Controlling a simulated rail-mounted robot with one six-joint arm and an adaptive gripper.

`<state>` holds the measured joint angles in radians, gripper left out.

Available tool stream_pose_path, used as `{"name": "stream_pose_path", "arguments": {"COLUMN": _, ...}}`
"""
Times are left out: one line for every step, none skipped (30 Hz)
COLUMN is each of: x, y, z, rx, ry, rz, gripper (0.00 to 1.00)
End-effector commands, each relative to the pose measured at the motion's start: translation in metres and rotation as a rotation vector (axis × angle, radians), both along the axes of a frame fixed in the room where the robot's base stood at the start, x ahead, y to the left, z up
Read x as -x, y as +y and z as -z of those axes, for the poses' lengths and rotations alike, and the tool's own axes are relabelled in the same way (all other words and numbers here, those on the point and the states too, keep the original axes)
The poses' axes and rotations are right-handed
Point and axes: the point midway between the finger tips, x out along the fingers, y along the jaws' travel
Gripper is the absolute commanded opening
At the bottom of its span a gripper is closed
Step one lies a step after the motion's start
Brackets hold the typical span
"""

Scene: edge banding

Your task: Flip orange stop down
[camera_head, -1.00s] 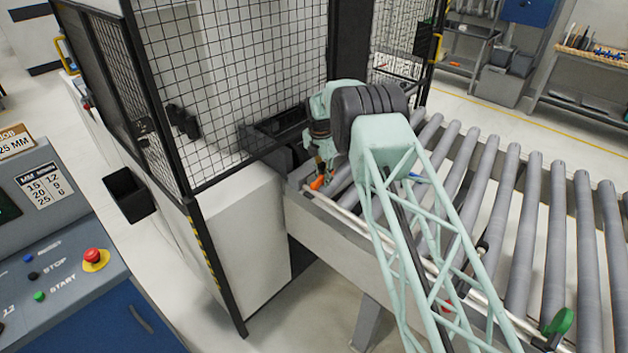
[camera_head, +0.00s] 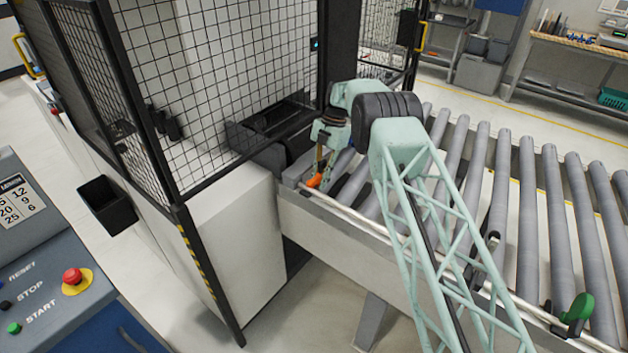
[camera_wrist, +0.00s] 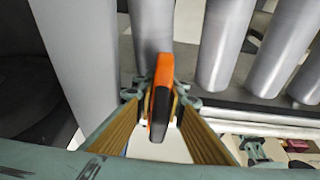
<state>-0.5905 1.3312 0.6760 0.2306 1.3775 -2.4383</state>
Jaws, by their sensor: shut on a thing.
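The orange stop (camera_head: 315,180) sits at the near edge of the roller conveyor, at its left end beside the caged machine. In the wrist view the stop (camera_wrist: 162,95) is an orange lever with a black lower part, standing between my fingers. My gripper (camera_head: 320,172) reaches down over the conveyor edge and is shut on the stop; in the wrist view its wood-coloured finger pads (camera_wrist: 155,100) lie on both sides of it. The stop's base and pivot are hidden, so its exact tilt is hard to tell.
Grey rollers (camera_head: 500,200) run right from the stop. A white rail (camera_head: 375,228) follows the near edge, with a green-handled part (camera_head: 577,312) farther right. The mesh cage (camera_head: 200,90) stands close left. A control panel (camera_head: 45,260) is at the lower left.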

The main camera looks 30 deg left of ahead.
Motion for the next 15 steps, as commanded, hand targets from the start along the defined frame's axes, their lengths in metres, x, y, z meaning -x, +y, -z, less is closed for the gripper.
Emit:
{"name": "stream_pose_path", "arguments": {"x": 0.0005, "y": -0.0025, "z": 0.0026, "rx": -0.003, "ry": 0.011, "rz": 0.001, "gripper": 0.00}}
{"name": "stream_pose_path", "arguments": {"x": 0.0011, "y": -0.0038, "z": 0.0026, "rx": -0.004, "ry": 0.017, "rz": 0.001, "gripper": 0.00}}
{"name": "stream_pose_path", "arguments": {"x": 0.0016, "y": -0.0052, "z": 0.0027, "rx": -0.005, "ry": 0.022, "rz": 0.000, "gripper": 0.00}}
{"name": "stream_pose_path", "arguments": {"x": 0.0019, "y": -0.0061, "z": 0.0028, "rx": -0.006, "ry": 0.025, "rz": 0.000, "gripper": 0.00}}
{"name": "stream_pose_path", "arguments": {"x": 0.0021, "y": -0.0066, "z": 0.0029, "rx": -0.006, "ry": 0.028, "rz": 0.000, "gripper": 0.00}}
{"name": "stream_pose_path", "arguments": {"x": 0.0024, "y": -0.0074, "z": 0.0028, "rx": -0.007, "ry": 0.032, "rz": -0.001, "gripper": 0.00}}
{"name": "stream_pose_path", "arguments": {"x": 0.0026, "y": -0.0078, "z": 0.0029, "rx": -0.008, "ry": 0.034, "rz": -0.001, "gripper": 0.00}}
{"name": "stream_pose_path", "arguments": {"x": 0.0027, "y": -0.0080, "z": 0.0029, "rx": -0.008, "ry": 0.035, "rz": -0.001, "gripper": 0.00}}
{"name": "stream_pose_path", "arguments": {"x": 0.0030, "y": -0.0083, "z": 0.0028, "rx": -0.008, "ry": 0.037, "rz": -0.001, "gripper": 0.00}}
{"name": "stream_pose_path", "arguments": {"x": 0.0031, "y": -0.0084, "z": 0.0028, "rx": -0.008, "ry": 0.037, "rz": -0.001, "gripper": 0.00}}
{"name": "stream_pose_path", "arguments": {"x": 0.0032, "y": -0.0085, "z": 0.0027, "rx": -0.008, "ry": 0.038, "rz": -0.001, "gripper": 0.00}}
{"name": "stream_pose_path", "arguments": {"x": 0.0032, "y": -0.0085, "z": 0.0027, "rx": -0.008, "ry": 0.038, "rz": -0.001, "gripper": 0.00}}
{"name": "stream_pose_path", "arguments": {"x": 0.0033, "y": -0.0084, "z": 0.0027, "rx": -0.007, "ry": 0.038, "rz": -0.001, "gripper": 0.00}}
{"name": "stream_pose_path", "arguments": {"x": 0.0033, "y": -0.0084, "z": 0.0028, "rx": -0.007, "ry": 0.038, "rz": -0.001, "gripper": 0.00}}
{"name": "stream_pose_path", "arguments": {"x": 0.0033, "y": -0.0085, "z": 0.0029, "rx": -0.007, "ry": 0.038, "rz": -0.001, "gripper": 0.00}}
